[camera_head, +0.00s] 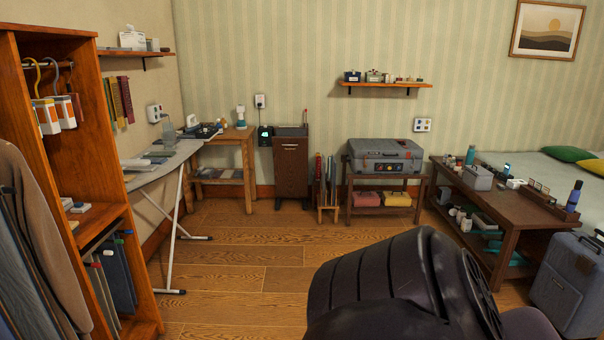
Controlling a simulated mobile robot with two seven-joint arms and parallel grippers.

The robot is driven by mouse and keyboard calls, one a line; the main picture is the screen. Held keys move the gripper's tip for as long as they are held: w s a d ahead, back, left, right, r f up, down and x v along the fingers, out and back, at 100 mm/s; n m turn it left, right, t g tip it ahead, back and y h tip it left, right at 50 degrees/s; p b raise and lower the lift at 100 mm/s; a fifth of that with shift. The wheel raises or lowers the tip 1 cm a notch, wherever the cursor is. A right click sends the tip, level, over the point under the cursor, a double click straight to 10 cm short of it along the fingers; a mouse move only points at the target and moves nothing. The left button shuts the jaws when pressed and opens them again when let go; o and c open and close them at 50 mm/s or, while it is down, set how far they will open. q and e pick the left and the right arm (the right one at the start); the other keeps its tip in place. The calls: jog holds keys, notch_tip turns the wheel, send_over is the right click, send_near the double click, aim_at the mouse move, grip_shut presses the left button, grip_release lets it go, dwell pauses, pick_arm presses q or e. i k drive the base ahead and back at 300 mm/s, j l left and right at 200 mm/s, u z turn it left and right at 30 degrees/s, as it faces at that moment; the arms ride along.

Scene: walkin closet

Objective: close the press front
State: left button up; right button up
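A narrow, upright brown panel unit with dark edges (291,168) stands on dark feet against the back wall. It looks like the press, with its brown front facing me. A dark grey top part shows behind and above the front's upper edge. From this distance I cannot tell how far the front stands from the back part. Neither of my grippers is in view. A large black part of my own arm fills the bottom middle and right of the view, far from the press.
A wooden side table (247,145) stands left of the press; an ironing board (165,162) is further left. A rack of flat items (327,185) and a grey case (385,155) on a low stand are right. A bench (513,210) and suitcase (567,285) are far right. Open floor (245,250) lies before the press.

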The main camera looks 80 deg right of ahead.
aim_at(289, 154)
jog(key=z, duration=2.5)
jog(key=i+z, duration=0.15)
jog(key=i, duration=2.05)
jog(key=i+l, duration=0.1)
jog(key=i, duration=3.95)
